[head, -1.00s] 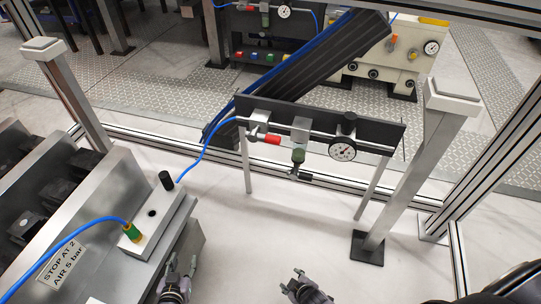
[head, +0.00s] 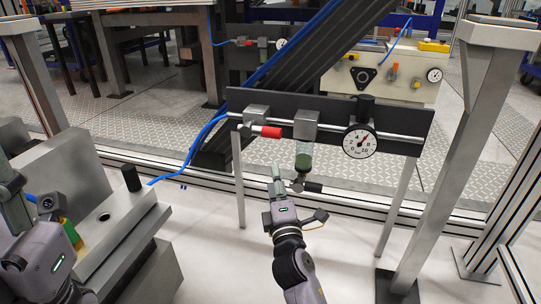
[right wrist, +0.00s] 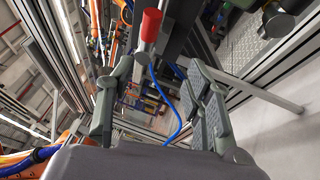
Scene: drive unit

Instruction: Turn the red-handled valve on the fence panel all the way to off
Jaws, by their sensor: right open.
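The red-handled valve (head: 265,131) sits at the left of the dark fence panel (head: 330,108). Its red handle points right, roughly along the pipe. My right gripper (head: 284,178) is open and empty, below and in front of the handle, apart from it. In the right wrist view the red handle (right wrist: 151,25) shows ahead, near the top, between the directions of the two spread fingers (right wrist: 160,95). My left gripper (head: 28,205) is at the left edge by the machine block; its fingertips are partly unclear.
A pressure gauge (head: 359,141) and a filter bowl (head: 304,155) with a black knob below sit right of the valve. A blue hose (head: 190,160) runs to the panel's left end. Metal posts (head: 455,150) stand at the right. The block (head: 120,235) is at left.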

